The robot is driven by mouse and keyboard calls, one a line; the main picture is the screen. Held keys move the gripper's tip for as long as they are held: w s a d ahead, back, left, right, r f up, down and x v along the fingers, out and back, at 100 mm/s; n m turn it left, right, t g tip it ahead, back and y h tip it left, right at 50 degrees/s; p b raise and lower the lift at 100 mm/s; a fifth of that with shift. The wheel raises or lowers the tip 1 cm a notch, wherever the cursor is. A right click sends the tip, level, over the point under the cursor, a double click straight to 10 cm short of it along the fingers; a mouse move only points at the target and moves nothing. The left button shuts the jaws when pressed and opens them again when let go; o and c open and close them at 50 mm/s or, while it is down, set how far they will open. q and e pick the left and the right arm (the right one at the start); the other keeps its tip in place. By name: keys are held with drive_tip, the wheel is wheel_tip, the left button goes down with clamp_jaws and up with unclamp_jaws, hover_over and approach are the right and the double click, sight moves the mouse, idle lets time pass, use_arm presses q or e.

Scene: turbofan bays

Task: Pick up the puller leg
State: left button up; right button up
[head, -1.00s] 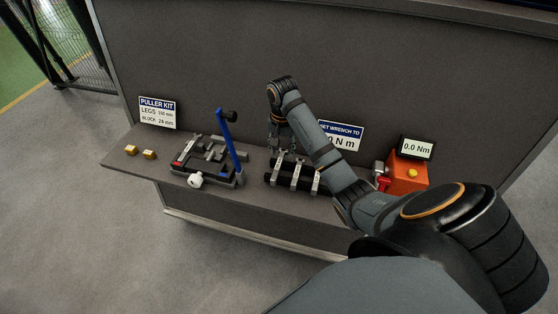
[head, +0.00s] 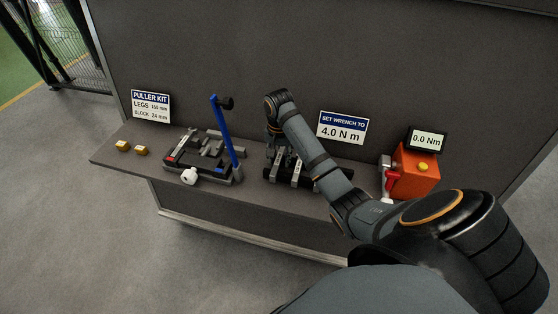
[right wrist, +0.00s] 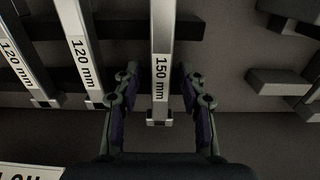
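Three grey puller legs lie across dark rails on the shelf. In the right wrist view the leg labelled 150 mm (right wrist: 161,60) is in the middle, and two labelled 120 mm, one nearer (right wrist: 83,50) and one farther (right wrist: 25,60), lie to its left. In the head view the 150 mm leg (head: 275,170) is leftmost of the row, partly under my gripper. My right gripper (right wrist: 159,95) is open, pointing down, with one finger on each side of the 150 mm leg and a gap on both sides. It also shows in the head view (head: 279,146). My left gripper is not in view.
Left of the legs is a dark tool tray (head: 205,150) with an upright blue-handled tool (head: 226,135). Two brass blocks (head: 131,147) sit farther left. An orange tester (head: 415,172) reading 0.0 Nm stands at right. Signs stand along the back panel (head: 340,127).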

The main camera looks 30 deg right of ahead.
clamp_jaws()
drive_tip(key=shift+w+r, duration=0.1)
